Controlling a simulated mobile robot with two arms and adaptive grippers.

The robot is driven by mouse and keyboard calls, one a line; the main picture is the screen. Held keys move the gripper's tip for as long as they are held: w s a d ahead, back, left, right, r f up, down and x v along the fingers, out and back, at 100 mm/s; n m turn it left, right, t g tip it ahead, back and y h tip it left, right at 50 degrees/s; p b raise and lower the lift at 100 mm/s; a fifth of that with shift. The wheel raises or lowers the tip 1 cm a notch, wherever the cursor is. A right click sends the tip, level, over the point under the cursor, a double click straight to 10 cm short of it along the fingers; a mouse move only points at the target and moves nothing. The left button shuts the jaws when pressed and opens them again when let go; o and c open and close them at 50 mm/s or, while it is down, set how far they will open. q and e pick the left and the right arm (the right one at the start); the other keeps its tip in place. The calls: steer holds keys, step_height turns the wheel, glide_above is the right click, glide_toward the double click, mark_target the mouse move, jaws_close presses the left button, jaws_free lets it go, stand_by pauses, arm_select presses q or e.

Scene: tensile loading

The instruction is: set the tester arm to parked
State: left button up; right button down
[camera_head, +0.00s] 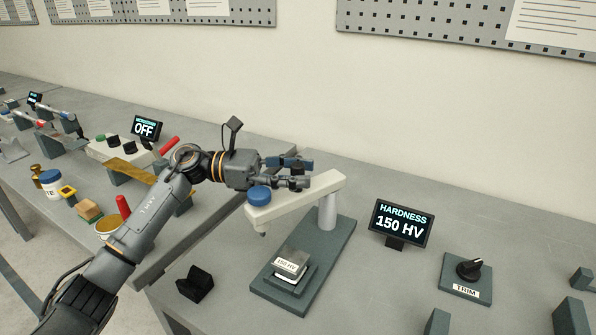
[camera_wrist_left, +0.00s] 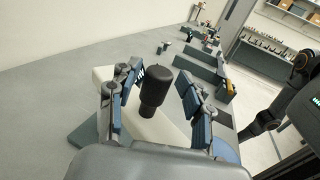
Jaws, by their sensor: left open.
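The tester arm (camera_head: 295,199) is a white beam on a pale post (camera_head: 327,211) above a dark green base (camera_head: 335,248). A blue cap (camera_head: 259,195) sits at its left end, over a metal block labelled 150 HV (camera_head: 291,264). My left gripper (camera_head: 304,172) is open just above the beam. In the left wrist view a black upright knob (camera_wrist_left: 155,92) on the white beam (camera_wrist_left: 140,128) stands between the spread fingers, with gaps on both sides. My right gripper is not in view.
A display (camera_head: 402,223) reading HARDNESS 150 HV and a TRIM dial (camera_head: 468,270) stand to the right. A small black object (camera_head: 195,283) lies front left. Another bench at left holds bottles, a display reading OFF (camera_head: 146,128) and other items.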

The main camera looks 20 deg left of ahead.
arm_select(q)
steer(key=v, duration=0.7)
steer(key=shift+a, duration=0.25)
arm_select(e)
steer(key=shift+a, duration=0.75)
